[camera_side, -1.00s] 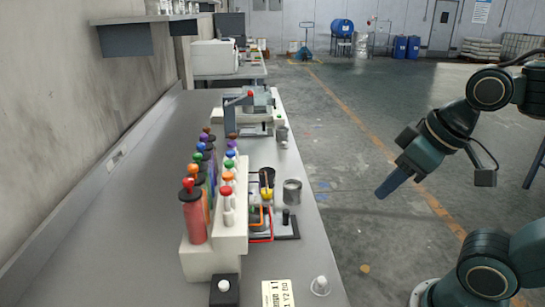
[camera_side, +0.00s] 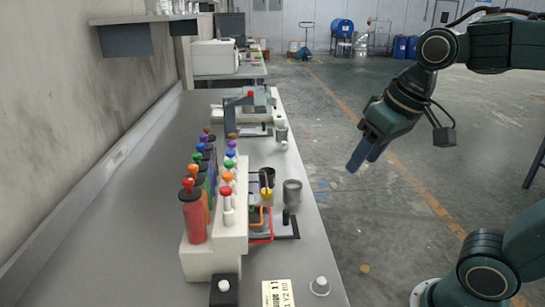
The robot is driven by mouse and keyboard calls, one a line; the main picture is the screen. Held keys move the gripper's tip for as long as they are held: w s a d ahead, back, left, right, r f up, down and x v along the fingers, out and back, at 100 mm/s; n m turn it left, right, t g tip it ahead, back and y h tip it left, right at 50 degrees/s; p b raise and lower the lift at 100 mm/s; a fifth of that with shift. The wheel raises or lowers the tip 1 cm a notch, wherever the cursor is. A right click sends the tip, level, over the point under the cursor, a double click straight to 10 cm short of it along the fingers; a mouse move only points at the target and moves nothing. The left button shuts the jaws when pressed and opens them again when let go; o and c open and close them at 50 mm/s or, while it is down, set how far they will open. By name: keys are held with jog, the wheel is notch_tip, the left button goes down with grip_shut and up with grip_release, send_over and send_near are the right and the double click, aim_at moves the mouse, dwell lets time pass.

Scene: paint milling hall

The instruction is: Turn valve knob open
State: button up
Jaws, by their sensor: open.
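I cannot tell for certain which part is the valve knob. A row of bottles with coloured tops (camera_side: 198,205) stands in a pale rack (camera_side: 215,258) on the bench. A red knob (camera_side: 226,191) tops a white fitting at the rack's front end. A dark box with a white round button (camera_side: 223,286) stands by the rack's near end. A small clear and white piece (camera_side: 320,286) sits near the bench's right edge. My gripper (camera_side: 363,159) is open and empty, pointing down and left. It hangs to the right of the bench, apart from everything on it.
A grey metal cup (camera_side: 292,188) and a dark cup (camera_side: 266,176) are beside the rack, near an orange-red wire frame (camera_side: 262,238). A printed card (camera_side: 277,294) lies at the front. A lever device (camera_side: 250,110) stands farther back. Open floor (camera_side: 345,225) lies right of the bench.

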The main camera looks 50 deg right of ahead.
jog(key=w+r+m+g, duration=0.1)
jog(key=w+m+g, duration=0.15)
jog(key=w, duration=1.05)
jog(key=m+g, duration=0.2)
jog(key=m, duration=0.3)
send_over(266, 191)
notch_tip(266, 191, down, 6)
jog(key=shift+d+r, duration=0.1)
jog(key=shift+r, duration=0.1)
notch_tip(266, 191, down, 14)
jog(key=shift+r, duration=0.1)
jog(key=c, duration=1)
